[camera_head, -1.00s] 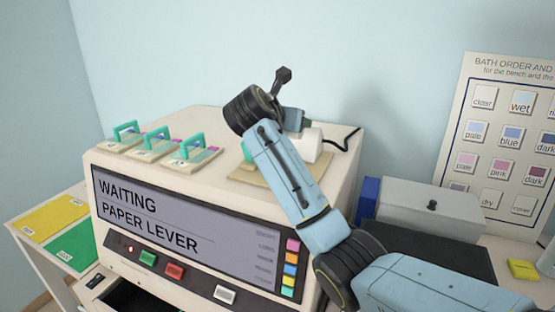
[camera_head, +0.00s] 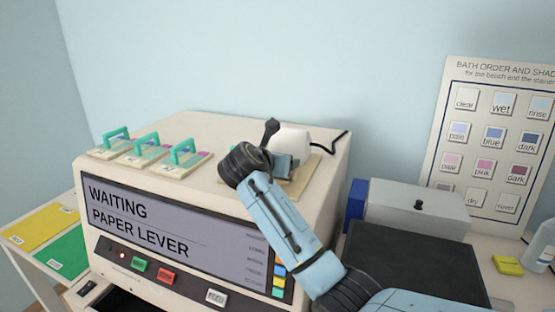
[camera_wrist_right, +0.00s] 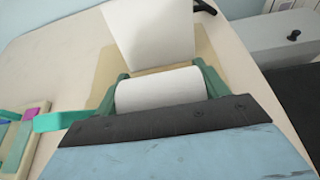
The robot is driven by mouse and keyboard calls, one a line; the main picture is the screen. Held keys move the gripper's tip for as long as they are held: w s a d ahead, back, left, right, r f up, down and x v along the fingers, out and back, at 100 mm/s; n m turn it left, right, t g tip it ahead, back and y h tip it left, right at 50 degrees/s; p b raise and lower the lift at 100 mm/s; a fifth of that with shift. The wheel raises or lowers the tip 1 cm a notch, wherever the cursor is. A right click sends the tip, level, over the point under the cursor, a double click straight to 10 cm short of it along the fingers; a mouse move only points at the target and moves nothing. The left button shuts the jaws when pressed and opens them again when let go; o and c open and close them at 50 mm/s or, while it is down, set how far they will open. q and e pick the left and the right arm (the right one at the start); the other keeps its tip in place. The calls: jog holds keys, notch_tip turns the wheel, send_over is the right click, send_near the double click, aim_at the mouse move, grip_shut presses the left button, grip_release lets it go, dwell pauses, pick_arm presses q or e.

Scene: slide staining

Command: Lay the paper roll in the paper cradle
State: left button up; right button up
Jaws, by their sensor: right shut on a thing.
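The white paper roll (camera_wrist_right: 160,88) lies crosswise between the two dark green fingers of my right gripper (camera_wrist_right: 165,85) in the right wrist view. The gripper is shut on the roll's ends. In the head view my right gripper (camera_head: 284,168) is low over the beige plate (camera_head: 307,185) on top of the machine, and the roll is hidden there. A teal arm (camera_wrist_right: 62,121) sticks out to the left below the gripper, perhaps part of the paper cradle. The rest of the cradle is hidden, so I cannot tell if the roll touches it. My left gripper is out of view.
Several slide holders with teal handles (camera_head: 186,153) stand on the left of the machine top (camera_head: 225,128). A grey box (camera_head: 415,205) and a dark mat (camera_head: 415,262) lie to the right.

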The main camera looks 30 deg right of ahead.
jog(key=o, duration=1)
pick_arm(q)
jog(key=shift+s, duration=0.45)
pick_arm(e)
jog(key=shift+r, duration=0.15)
jog(key=v, duration=1.2)
jog(key=shift+b, duration=0.35)
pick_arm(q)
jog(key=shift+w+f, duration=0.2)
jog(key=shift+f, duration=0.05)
